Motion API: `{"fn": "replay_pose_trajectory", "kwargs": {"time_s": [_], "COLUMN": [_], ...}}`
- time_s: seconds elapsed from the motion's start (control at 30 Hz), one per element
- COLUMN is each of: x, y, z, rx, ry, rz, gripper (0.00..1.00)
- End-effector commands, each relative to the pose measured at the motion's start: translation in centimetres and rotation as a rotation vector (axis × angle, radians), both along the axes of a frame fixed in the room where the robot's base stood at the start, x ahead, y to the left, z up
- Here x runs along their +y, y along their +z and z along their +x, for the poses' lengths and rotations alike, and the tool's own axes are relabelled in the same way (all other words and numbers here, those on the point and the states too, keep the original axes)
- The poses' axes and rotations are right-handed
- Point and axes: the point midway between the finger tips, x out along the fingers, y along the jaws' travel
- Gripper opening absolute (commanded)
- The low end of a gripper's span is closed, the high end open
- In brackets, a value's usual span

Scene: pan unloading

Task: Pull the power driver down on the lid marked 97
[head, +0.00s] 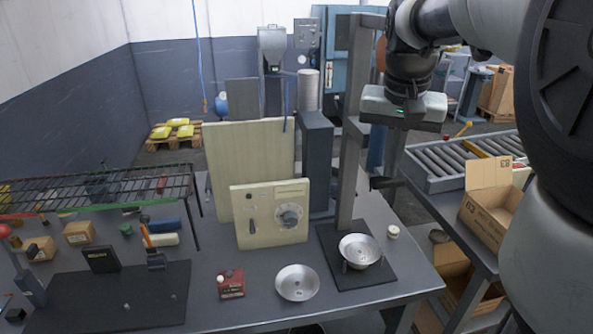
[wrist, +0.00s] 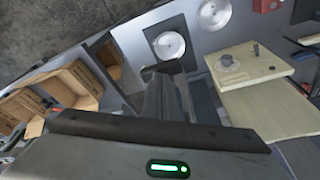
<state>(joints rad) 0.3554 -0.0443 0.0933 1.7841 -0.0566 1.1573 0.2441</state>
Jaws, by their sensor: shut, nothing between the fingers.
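A silver round dish with a hole pattern (head: 359,250) sits raised on the dark base plate of a grey post stand (head: 348,190); it also shows in the wrist view (wrist: 168,45). A second similar dish (head: 297,283) lies on the table to its left, and also shows in the wrist view (wrist: 213,13). I cannot read 97 on either. No power driver can be made out; the stand's top is partly behind my arm. My gripper (head: 402,124) is shut and empty, high to the right of the post, well above the dishes.
A cream control panel with a dial (head: 270,214) stands left of the stand, and shows in the wrist view (wrist: 245,63). A red box (head: 231,283) and a small white round piece (head: 393,232) are on the table. A roller conveyor (head: 465,160) and open cartons (head: 490,205) are at right.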

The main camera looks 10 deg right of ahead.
Motion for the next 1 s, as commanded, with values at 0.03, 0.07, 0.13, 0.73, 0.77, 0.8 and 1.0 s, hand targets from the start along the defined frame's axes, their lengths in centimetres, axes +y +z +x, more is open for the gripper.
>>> {"fn": "replay_pose_trajectory", "kwargs": {"time_s": [0.03, 0.07, 0.13, 0.73, 0.77, 0.8, 1.0], "x": [0.0, 0.0, 0.0, 0.0, 0.0, 0.0, 0.0], "y": [-0.6, -0.7, -1.1, -4.1, -4.3, -4.5, -5.5], "z": [0.0, 0.0, 0.0, 0.0, 0.0, -0.1, -0.1], "rx": [0.002, 0.002, 0.003, 0.004, 0.004, 0.004, 0.004], "ry": [0.0, 0.0, 0.0, 0.0, 0.0, 0.0, 0.0], "rz": [0.0, 0.0, 0.001, 0.001, 0.001, 0.001, 0.001], "gripper": [0.0, 0.0, 0.0, 0.0, 0.0, 0.0, 0.0]}}
